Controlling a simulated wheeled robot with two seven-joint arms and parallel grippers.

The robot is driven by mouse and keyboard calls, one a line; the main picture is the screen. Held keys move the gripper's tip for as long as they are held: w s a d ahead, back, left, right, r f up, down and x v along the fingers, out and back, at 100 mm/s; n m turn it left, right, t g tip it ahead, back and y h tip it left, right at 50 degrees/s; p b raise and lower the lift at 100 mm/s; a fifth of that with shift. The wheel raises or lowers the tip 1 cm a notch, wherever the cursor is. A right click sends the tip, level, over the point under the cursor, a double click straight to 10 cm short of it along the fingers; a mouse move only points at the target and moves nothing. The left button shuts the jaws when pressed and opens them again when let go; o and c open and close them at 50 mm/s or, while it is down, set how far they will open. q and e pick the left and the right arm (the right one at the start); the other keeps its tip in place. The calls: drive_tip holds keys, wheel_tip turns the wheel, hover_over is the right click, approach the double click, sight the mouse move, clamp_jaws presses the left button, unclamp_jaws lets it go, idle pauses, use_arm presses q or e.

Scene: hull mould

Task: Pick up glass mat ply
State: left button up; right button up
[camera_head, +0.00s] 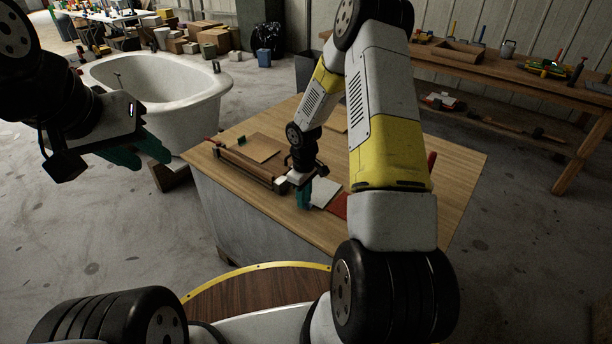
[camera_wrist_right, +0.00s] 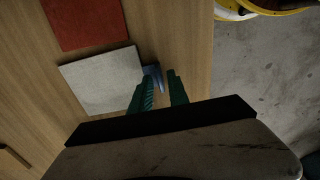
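The glass mat ply, a pale grey-white square sheet (camera_wrist_right: 100,80), lies flat on the wooden table top beside a red sheet (camera_wrist_right: 86,22). In the head view the pale sheet (camera_head: 323,191) is partly hidden by my right gripper (camera_head: 304,196), which points down at its left edge. In the right wrist view the green fingers (camera_wrist_right: 160,92) stand apart. The left finger overlaps the sheet's lower right edge, and I cannot tell whether it touches. A small blue piece (camera_wrist_right: 154,76) shows at that edge between the fingers. My left gripper (camera_head: 150,153) is open and empty, away from the table at the left.
On the table (camera_head: 455,165) are a brown sheet (camera_head: 259,147) and a long roller-like bar (camera_head: 246,169) left of my right gripper. A white tub (camera_head: 160,85) stands behind my left gripper. A workbench (camera_head: 500,72) with tools is at the back right.

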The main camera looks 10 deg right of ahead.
clamp_jaws()
